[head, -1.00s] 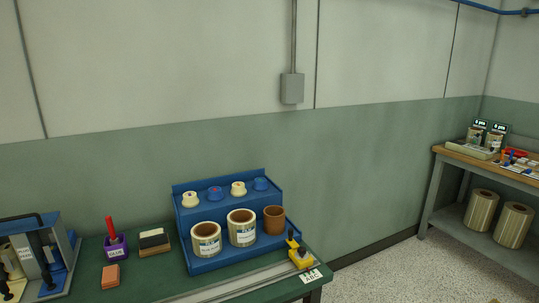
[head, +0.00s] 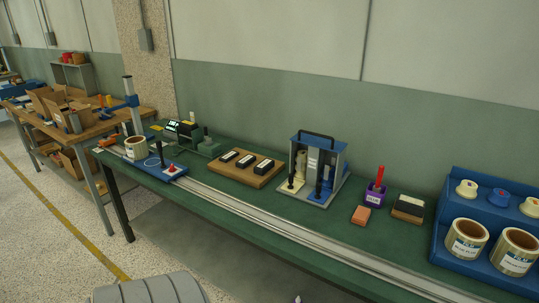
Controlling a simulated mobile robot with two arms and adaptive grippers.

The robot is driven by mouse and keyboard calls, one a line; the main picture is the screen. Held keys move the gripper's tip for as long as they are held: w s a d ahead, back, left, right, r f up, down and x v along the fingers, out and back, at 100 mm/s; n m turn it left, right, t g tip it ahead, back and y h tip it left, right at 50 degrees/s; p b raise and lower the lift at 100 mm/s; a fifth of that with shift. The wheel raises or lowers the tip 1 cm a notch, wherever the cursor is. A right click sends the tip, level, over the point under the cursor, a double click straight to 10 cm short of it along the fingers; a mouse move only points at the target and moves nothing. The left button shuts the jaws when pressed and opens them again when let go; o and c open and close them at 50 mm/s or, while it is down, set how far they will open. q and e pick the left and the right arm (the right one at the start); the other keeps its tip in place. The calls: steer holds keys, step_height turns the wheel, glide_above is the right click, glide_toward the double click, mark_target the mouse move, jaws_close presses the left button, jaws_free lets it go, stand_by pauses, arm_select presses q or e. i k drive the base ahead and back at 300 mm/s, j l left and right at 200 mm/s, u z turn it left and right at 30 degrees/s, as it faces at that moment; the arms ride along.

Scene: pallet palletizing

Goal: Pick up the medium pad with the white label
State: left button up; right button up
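Three black pads with white labels lie in a row on a wooden board (head: 238,175) on the green bench: a left pad (head: 229,156), a middle pad (head: 246,160) and a right pad (head: 265,166). They look close in size, so I cannot tell for sure which is the medium one. The label print is too small to read. Another dark-topped block (head: 408,207) with a pale label sits farther right. Neither of my grippers can be made out in the head view.
A blue-and-grey stand (head: 315,170) with a handle is right of the board. A purple holder (head: 376,194), an orange block (head: 361,215) and a blue rack (head: 478,212) stand farther right. A metal rail (head: 260,227) runs along the front edge. A blue fixture (head: 155,167) stands left.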

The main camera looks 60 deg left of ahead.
mark_target(247, 160)
steer(key=u, duration=2.05)
steer(key=i+j+z, duration=0.25)
steer(key=i, duration=0.25)
steer(key=i+j+z, duration=0.15)
steer(key=j+z, duration=0.2)
steer(key=j, duration=0.45)
steer(key=i+j+z, duration=0.1)
steer(key=j+z, duration=0.25)
steer(key=j, duration=0.45)
steer(key=j+z, duration=0.35)
steer(key=j, duration=0.45)
